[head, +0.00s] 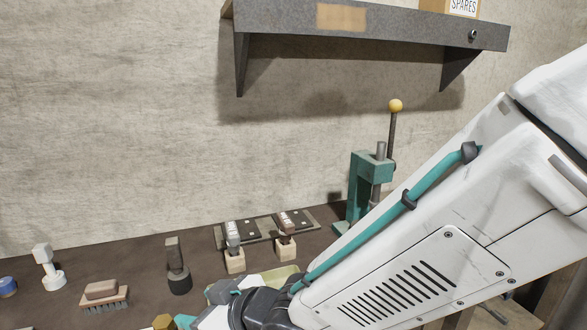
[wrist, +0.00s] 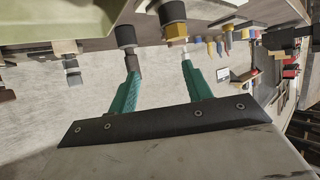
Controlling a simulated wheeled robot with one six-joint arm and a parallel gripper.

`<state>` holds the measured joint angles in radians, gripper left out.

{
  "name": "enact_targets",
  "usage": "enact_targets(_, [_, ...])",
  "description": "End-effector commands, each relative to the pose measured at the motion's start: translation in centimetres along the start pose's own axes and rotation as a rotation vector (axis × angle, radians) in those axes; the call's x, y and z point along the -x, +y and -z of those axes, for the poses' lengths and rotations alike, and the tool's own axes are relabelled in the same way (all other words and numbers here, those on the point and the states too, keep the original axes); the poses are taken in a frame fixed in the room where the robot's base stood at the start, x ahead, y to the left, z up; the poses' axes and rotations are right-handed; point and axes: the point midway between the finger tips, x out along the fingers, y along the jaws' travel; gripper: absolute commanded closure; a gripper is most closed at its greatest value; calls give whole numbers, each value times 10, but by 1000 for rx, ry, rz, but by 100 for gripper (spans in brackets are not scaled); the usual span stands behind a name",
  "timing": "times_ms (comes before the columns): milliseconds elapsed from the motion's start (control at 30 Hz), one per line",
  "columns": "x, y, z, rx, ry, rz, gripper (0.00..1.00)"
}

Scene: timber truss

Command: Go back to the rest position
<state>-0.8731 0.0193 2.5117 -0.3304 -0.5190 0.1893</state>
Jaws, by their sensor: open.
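My gripper shows in the wrist view (wrist: 159,68) as two teal fingers, spread apart. Bare wall shows between them, and I see nothing held. In the head view my white arm crosses from the right down to the bottom edge. The gripper end lies low in that view, partly cut off by the frame edge, over the dark bench (head: 130,258). A dark upright tool with a black round base (head: 179,280) stands behind it. A brass hexagonal piece (head: 163,322) is at the bottom edge; it also shows in the wrist view (wrist: 175,29), beyond the fingertips.
A brush (head: 103,295), a white-headed tool (head: 46,266) and a blue round item (head: 8,287) stand left. Two light blocks with upright tools (head: 234,258) stand mid-bench. A green press (head: 370,180) stands beside my arm. A grey shelf (head: 370,25) hangs above.

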Motion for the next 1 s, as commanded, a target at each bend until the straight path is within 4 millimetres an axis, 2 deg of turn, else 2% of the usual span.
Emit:
enact_targets(167, [19,36,-3,-27,-61,-89,50])
enact_targets(367, [58,90,-13,-91,-174,-229,50])
enact_targets(467, [90,121,-23,-144,-253,-316,50])
enact_targets(533, [122,143,-34,-201,-323,-387,50])
enact_targets(567, [139,153,-39,-230,-359,-421,50])
enact_targets(600, [165,164,-47,-279,-411,-467,50])
enact_targets(667, [206,175,-61,-361,-491,-530,50])
enact_targets(733, [253,178,-78,-464,-585,-586,50])
enact_targets(800, [297,171,-92,-570,-670,-624,50])
enact_targets(900, [347,150,-108,-708,-771,-647,50])
enact_targets(1000, [380,126,-118,-815,-842,-646,50])
